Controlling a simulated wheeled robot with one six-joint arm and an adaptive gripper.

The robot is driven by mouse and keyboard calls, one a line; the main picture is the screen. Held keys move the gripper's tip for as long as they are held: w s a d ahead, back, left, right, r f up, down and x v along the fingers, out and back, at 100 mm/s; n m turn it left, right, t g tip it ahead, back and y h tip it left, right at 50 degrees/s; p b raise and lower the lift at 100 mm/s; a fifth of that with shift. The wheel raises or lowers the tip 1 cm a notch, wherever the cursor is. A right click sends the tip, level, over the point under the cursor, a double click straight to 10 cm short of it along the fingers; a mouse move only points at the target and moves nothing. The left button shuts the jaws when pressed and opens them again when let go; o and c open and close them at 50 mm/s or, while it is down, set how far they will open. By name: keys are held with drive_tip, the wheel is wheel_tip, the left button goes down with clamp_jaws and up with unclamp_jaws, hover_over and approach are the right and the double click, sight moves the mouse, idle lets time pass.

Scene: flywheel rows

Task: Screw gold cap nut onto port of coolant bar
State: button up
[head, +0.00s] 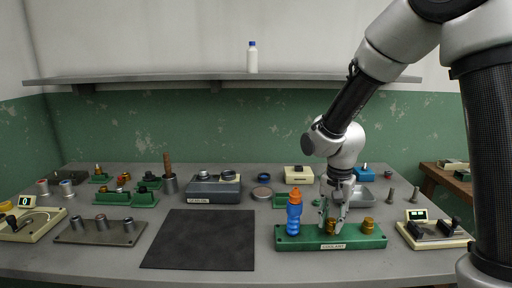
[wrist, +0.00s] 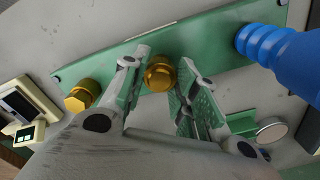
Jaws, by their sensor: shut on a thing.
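The green coolant bar (head: 352,241) lies at the front right of the table, with a label on its front face; it also crosses the wrist view (wrist: 215,42). My gripper (head: 335,219) points down over its middle. In the wrist view my gripper (wrist: 160,75) has its fingers on either side of a gold cap nut (wrist: 160,72), shut on it, at the bar. I cannot tell whether the nut is seated on a port. A second gold piece (head: 368,225) stands on the bar's right part and shows in the wrist view (wrist: 82,95).
A switch box (head: 434,233) is to the right. A dark mat (head: 198,239) lies clear to the left. Several fixtures fill the back.

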drive_tip(key=m, duration=0.4)
drive_tip(key=shift+m, duration=0.4)
drive_tip(key=m, duration=0.5)
drive_tip(key=o, duration=0.6)
drive_tip(key=shift+r, duration=0.1)
drive_tip(key=shift+r, duration=1.4)
drive_tip(key=o, duration=0.6)
